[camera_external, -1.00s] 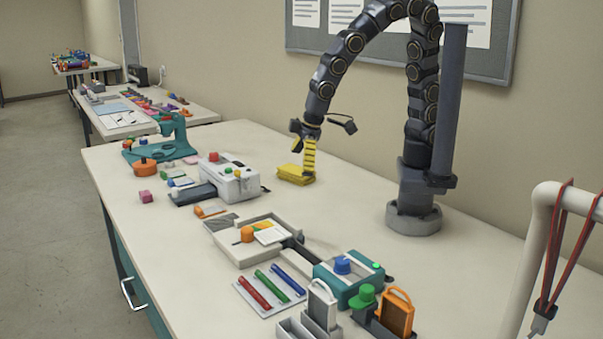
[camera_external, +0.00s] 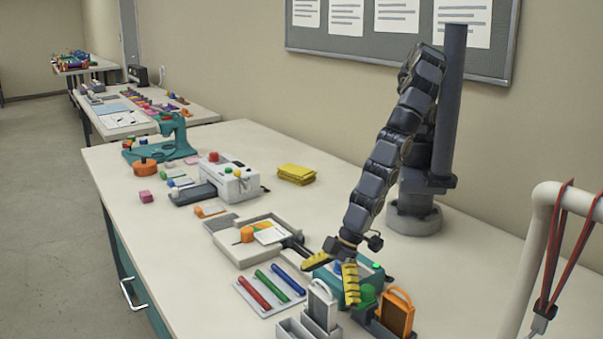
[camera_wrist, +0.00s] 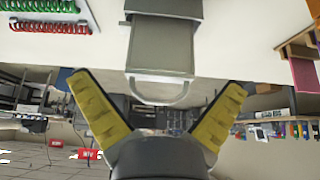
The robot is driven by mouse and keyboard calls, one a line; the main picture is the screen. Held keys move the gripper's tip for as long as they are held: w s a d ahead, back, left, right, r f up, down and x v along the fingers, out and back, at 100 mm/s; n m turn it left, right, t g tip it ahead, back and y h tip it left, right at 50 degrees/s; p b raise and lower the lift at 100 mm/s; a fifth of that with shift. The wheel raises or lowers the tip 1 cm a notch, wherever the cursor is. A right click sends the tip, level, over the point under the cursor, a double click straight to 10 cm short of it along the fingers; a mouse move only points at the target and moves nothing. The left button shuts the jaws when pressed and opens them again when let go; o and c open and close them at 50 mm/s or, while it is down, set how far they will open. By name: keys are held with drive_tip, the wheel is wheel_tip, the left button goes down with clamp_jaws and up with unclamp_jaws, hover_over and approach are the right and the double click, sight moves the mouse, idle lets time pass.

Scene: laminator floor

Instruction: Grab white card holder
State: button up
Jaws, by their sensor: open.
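The white card holder (camera_external: 322,305) stands upright in a grey slotted stand (camera_external: 292,328) at the front of the table, its loop handle on top. In the wrist view the card holder (camera_wrist: 162,50) is a grey panel with a pale looped handle, lying between and beyond my fingers. My gripper (camera_external: 328,284) has its two yellow fingers spread wide and is just above and around the holder's top. In the wrist view my gripper (camera_wrist: 158,86) is empty, with a finger on each side of the handle. Whether a finger touches the holder I cannot tell.
A teal device (camera_external: 372,274) is just behind my gripper. A tray of red, green and blue bars (camera_external: 250,302) lies left. A yellow stack (camera_external: 296,174) sits farther back.

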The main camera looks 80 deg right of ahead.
sight(319, 312)
drive_tip(key=shift+x, duration=1)
drive_tip(key=shift+w+a+f, duration=0.3)
drive_tip(key=shift+f, duration=0.3)
drive_tip(key=c, duration=1.1)
drive_tip(key=shift+o, duration=0.2)
